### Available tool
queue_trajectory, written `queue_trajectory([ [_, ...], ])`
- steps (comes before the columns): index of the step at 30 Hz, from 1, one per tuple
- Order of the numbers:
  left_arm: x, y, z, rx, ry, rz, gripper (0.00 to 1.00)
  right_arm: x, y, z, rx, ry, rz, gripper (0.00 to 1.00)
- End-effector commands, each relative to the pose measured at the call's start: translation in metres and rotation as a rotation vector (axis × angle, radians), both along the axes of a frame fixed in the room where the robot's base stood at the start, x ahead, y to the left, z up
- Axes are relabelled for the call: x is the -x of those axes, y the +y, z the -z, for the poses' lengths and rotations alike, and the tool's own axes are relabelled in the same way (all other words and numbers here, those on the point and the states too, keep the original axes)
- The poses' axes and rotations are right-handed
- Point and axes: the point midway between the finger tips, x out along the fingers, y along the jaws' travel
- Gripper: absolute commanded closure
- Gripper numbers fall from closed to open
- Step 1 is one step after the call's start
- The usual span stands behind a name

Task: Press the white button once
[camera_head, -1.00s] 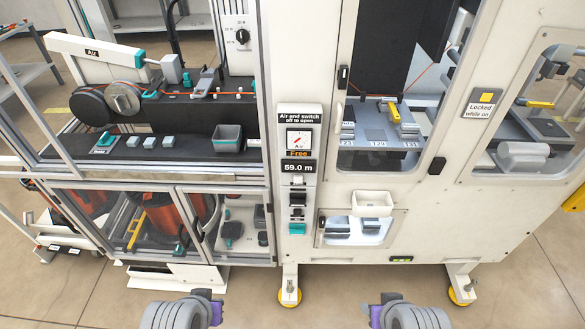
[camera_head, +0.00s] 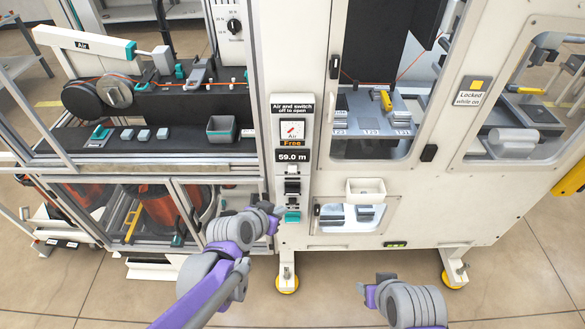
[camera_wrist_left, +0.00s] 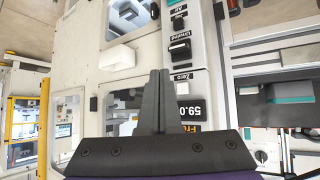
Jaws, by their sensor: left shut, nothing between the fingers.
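The small white button (camera_head: 291,170) sits on the narrow control panel, just below the black 59.0 m display (camera_head: 292,155). My left gripper (camera_head: 277,209) is in front of the lower left part of the panel, below the button. In the left wrist view its two dark fingers (camera_wrist_left: 158,75) are shut together and empty, beside the panel with the Zero label (camera_wrist_left: 183,76). They look apart from the button; the exact distance cannot be judged. My right gripper (camera_head: 365,291) is low in front of the machine, its jaws too small to read.
Below the button on the panel are black switches (camera_head: 292,187) and a teal control (camera_head: 292,216). A white bin (camera_head: 366,190) juts out to the panel's right. A glazed frame door (camera_head: 225,188) stands to the left. Open floor lies in front.

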Motion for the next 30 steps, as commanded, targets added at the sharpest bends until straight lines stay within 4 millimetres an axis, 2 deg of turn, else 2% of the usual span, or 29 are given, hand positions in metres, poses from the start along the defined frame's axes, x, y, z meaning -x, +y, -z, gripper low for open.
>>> queue_trajectory([
  [1,-0.012,-0.011,0.002,0.007,-0.025,0.021,1.00,-0.001,0.000,-0.002,0.000,-0.001,0.000,0.50],
  [3,-0.022,-0.020,0.003,0.013,-0.052,0.040,1.00,-0.001,0.000,-0.002,0.000,-0.002,0.000,0.50],
  [7,-0.030,-0.029,0.006,0.018,-0.078,0.057,1.00,-0.001,0.000,-0.003,0.000,-0.002,0.000,0.50],
  [20,-0.034,-0.029,0.006,0.019,-0.080,0.057,1.00,-0.001,0.000,-0.003,0.000,-0.002,0.000,0.50],
  [23,-0.041,-0.029,0.006,0.018,-0.080,0.057,1.00,-0.001,0.000,-0.003,0.000,-0.002,0.000,0.50],
  [30,-0.074,-0.029,0.006,0.018,-0.079,0.056,1.00,-0.002,0.000,-0.005,0.000,-0.004,0.000,0.50],
])
